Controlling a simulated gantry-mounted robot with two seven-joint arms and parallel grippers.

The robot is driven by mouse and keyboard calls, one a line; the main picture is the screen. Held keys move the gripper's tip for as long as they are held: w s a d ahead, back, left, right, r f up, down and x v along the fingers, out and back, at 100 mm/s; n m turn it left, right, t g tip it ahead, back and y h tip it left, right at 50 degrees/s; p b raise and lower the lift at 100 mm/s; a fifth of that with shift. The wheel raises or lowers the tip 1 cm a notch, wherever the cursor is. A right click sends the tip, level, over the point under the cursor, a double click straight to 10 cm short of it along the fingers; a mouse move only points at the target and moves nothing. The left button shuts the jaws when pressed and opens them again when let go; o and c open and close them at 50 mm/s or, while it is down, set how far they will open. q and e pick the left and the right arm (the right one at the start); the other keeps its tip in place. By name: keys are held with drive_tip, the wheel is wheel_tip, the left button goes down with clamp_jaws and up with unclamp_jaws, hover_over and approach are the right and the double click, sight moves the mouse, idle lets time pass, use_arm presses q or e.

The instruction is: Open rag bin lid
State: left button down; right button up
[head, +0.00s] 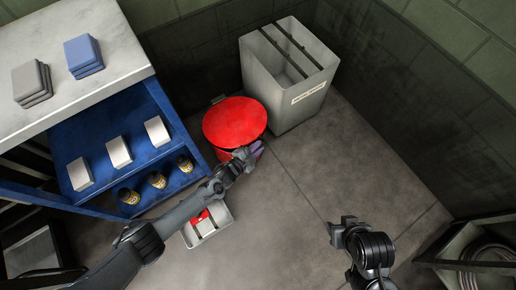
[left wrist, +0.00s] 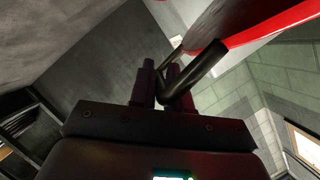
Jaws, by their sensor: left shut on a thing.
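The round red rag bin lid (head: 235,121) covers the top of the red rag bin (head: 223,154) in the head view. I cannot tell whether the lid is slightly raised. My left gripper (head: 256,149) is at the near right edge of the bin, below the lid's rim. In the left wrist view my left gripper (left wrist: 160,80) is shut on a dark bent bar, which looks like the lid's handle (left wrist: 203,66). The red lid underside or rim (left wrist: 262,28) shows at upper right there. My right gripper (head: 340,228) is away at lower right; its jaws are unclear.
A tall grey bin (head: 290,92) with a label stands behind the rag bin. A blue shelf cart (head: 100,138) with boxes and bottles is at left. A small tray (head: 207,228) lies on the floor under my left arm. Floor at centre right is clear.

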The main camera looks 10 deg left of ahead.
use_arm(q)
drive_tip(key=w+a+r+n+p, duration=0.1)
drive_tip(key=w+r+p, duration=0.1)
drive_tip(key=r+p, duration=0.2)
drive_tip(key=w+a+r+n+g+p, duration=0.1)
drive_tip(key=r+p, duration=0.3)
drive_tip(key=r, duration=0.5)
drive_tip(key=shift+w+a+r+h, duration=0.15)
drive_tip(key=shift+w+a+h, duration=0.25)
drive_tip(key=shift+w+a, duration=0.35)
drive_tip(key=shift+s+n, duration=0.1)
drive_tip(key=shift+n, duration=0.2)
drive_tip(key=c, duration=1.2)
unclamp_jaws()
drive_tip(key=shift+a, duration=0.1)
drive_tip(key=shift+o, duration=0.2)
drive_tip(key=p+v, duration=0.6)
drive_tip(key=v, duration=0.4)
drive_tip(key=shift+s+a+r, duration=0.25)
